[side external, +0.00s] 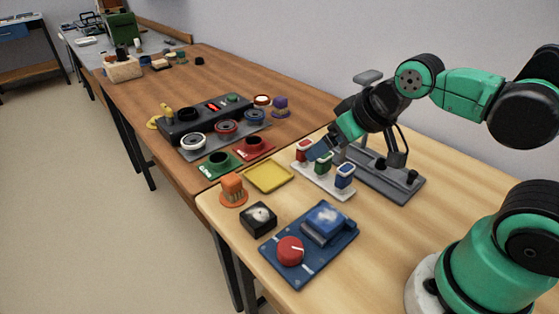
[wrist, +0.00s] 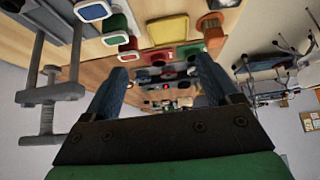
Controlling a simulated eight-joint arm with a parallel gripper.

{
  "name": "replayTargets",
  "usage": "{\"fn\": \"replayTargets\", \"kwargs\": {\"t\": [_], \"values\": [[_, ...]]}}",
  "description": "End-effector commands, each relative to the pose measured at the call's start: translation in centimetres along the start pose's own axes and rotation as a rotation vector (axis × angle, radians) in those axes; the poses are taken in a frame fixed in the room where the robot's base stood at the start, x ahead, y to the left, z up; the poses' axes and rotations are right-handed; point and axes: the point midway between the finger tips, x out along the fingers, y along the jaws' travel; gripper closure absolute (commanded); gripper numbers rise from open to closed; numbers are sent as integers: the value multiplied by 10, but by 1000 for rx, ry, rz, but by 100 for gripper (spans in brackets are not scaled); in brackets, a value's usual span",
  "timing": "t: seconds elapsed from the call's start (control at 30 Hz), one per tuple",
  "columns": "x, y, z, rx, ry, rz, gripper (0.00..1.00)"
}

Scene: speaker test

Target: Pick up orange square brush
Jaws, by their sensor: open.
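The orange square brush (side external: 233,186) stands upright near the front left end of the light wooden table, on a round orange base (side external: 234,202). In the wrist view an orange piece (wrist: 212,25) shows at the top right, apart from my fingers. My gripper (side external: 319,150) is above the white rack of coloured blocks, to the right of the brush and well apart from it. Its two blue fingers (wrist: 160,78) are spread with nothing visible between them. The fingertips partly overlap the blocks in the side view, so the exact gap is hard to tell.
A yellow tray (side external: 269,176) lies beside the brush. A black box (side external: 258,219) and a blue panel with a red knob (side external: 291,250) are in front. The white rack (side external: 327,184) and a grey stand (side external: 395,183) are near my gripper. Coloured rings and a dark fixture stand behind.

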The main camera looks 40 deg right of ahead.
Motion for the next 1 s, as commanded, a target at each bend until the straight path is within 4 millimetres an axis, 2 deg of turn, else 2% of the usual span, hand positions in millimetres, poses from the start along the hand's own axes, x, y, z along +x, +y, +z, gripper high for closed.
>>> {"fn": "replayTargets", "kwargs": {"t": [0.17,0.27,0.5,0.73,1.0], "values": [[7,-10,-16,-2,-29,-11,18],[19,-21,-31,-5,-63,-18,18],[69,-59,-58,-4,-148,-21,18],[118,-93,-59,-3,-208,-8,18],[142,-105,-54,0,-228,1,18]]}}
